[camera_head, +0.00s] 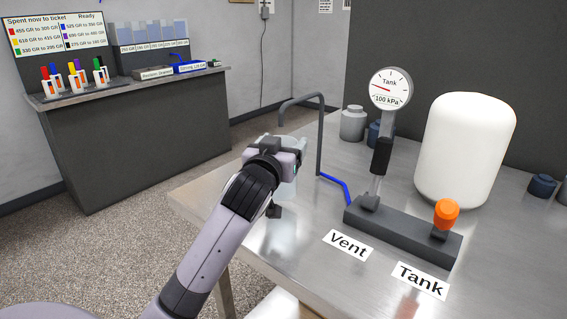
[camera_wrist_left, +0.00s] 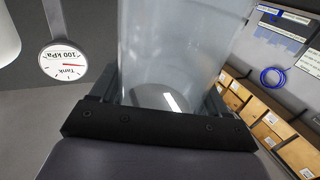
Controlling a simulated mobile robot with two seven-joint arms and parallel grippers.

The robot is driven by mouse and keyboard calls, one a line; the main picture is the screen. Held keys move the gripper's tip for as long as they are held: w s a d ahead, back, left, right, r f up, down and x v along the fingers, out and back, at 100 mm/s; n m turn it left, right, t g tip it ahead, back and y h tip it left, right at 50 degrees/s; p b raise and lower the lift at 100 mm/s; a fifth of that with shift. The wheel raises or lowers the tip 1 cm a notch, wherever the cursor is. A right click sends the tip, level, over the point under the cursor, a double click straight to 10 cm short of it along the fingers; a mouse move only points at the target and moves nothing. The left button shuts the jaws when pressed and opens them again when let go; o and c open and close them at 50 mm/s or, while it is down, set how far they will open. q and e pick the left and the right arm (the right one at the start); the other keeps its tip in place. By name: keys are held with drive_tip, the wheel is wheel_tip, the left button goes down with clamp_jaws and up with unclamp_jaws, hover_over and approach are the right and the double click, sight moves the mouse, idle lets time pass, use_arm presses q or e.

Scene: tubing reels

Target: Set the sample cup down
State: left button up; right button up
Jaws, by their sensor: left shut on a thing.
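My left gripper (camera_head: 287,163) is shut on the clear sample cup (camera_head: 287,187), near the left edge of the steel table (camera_head: 290,262). In the head view the gripper hides most of the cup. In the left wrist view the see-through cup (camera_wrist_left: 180,50) fills the middle, between the two fingers of the gripper (camera_wrist_left: 165,98). The cup looks empty. I cannot tell whether its base touches the table. My right gripper is not in view.
Right of the cup are a bent grey pipe (camera_head: 320,135), blue tubing (camera_head: 336,184), a gauge (camera_head: 391,89), and a dark manifold (camera_head: 405,229) with an orange knob (camera_head: 446,212). A white tank (camera_head: 465,150) stands behind. Bare tabletop lies before the Vent label (camera_head: 348,245).

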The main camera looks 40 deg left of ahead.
use_arm(q)
drive_tip(key=shift+w+a, duration=0.1)
drive_tip(key=shift+w, duration=0.15)
drive_tip(key=shift+f, duration=0.1)
wheel_tip(320, 180, down, 3)
drive_tip(key=b, duration=0.3)
drive_tip(key=shift+b, duration=0.35)
drive_tip(key=shift+f, duration=0.2)
drive_tip(key=shift+r, duration=0.1)
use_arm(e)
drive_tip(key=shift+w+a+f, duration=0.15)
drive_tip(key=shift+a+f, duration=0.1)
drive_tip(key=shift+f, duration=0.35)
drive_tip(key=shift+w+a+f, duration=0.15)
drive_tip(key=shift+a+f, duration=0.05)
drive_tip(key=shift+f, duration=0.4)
